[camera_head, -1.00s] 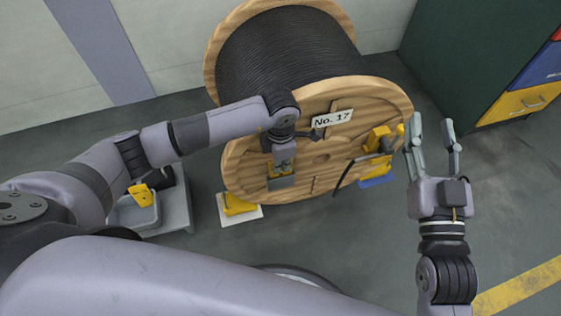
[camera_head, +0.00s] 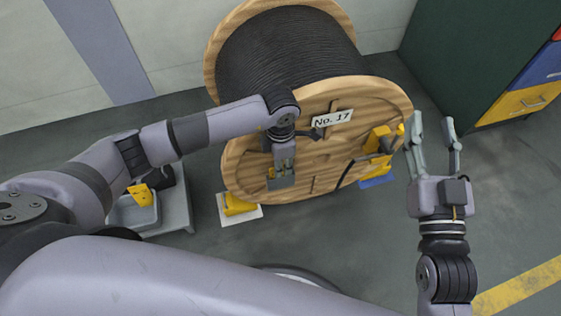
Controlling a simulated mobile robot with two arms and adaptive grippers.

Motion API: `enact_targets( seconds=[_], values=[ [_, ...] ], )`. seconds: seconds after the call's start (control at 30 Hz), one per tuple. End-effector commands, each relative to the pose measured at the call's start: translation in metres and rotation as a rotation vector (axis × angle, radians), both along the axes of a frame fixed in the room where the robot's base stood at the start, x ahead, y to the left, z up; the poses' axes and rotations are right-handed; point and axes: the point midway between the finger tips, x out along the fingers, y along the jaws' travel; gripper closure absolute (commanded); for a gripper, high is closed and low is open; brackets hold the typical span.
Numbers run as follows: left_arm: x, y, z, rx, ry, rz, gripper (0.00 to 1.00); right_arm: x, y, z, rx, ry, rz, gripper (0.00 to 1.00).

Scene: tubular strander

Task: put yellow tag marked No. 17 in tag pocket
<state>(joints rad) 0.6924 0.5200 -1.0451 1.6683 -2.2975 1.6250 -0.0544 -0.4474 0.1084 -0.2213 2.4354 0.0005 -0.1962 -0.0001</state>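A wooden cable reel (camera_head: 330,95) bears a white plate (camera_head: 332,118) reading "No. 17" on its front flange. My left gripper (camera_head: 282,178) points down in front of that flange, left of its centre. A grey piece at its fingertips may be the tag pocket, but I cannot tell it from the fingers. A small bit of yellow (camera_head: 271,172) shows beside the fingers; whether it is the tag, and whether it is held, is unclear. Another yellow piece (camera_head: 139,194) stands in a grey tray (camera_head: 120,214) at left, its marking unreadable. My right gripper (camera_head: 435,135) is open and empty, right of the reel.
A yellow chock (camera_head: 238,204) sits on the floor below the reel. A yellow clamp-like part (camera_head: 378,140) is on the flange at right, above a blue floor piece (camera_head: 378,182). A green cabinet (camera_head: 450,60) with coloured drawers stands at right. The right-hand floor is clear.

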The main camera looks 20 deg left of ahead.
Motion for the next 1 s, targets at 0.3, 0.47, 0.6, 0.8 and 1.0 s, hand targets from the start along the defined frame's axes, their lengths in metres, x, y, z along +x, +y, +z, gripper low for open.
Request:
enact_targets(
  seconds=[0.3, 0.47, 0.6, 0.8, 1.0],
  values=[
    [0.002, 0.0, 0.06, -0.001, -0.006, -0.002, 0.72, -0.001, 0.0, -0.001, -0.001, 0.004, 0.0, 0.6],
    [0.001, 0.0, 0.091, -0.001, -0.006, -0.001, 0.72, -0.001, 0.0, -0.002, -0.001, 0.004, -0.001, 0.6],
    [0.001, 0.0, 0.108, -0.001, -0.003, 0.0, 0.72, -0.001, 0.0, -0.002, -0.001, 0.005, -0.001, 0.6],
    [0.0, 0.001, 0.117, 0.001, -0.001, 0.0, 0.72, -0.001, 0.0, -0.002, -0.001, 0.005, -0.001, 0.6],
    [0.0, 0.001, 0.117, 0.001, -0.001, 0.0, 0.72, -0.001, 0.0, -0.002, -0.001, 0.005, -0.001, 0.6]
  ],
)
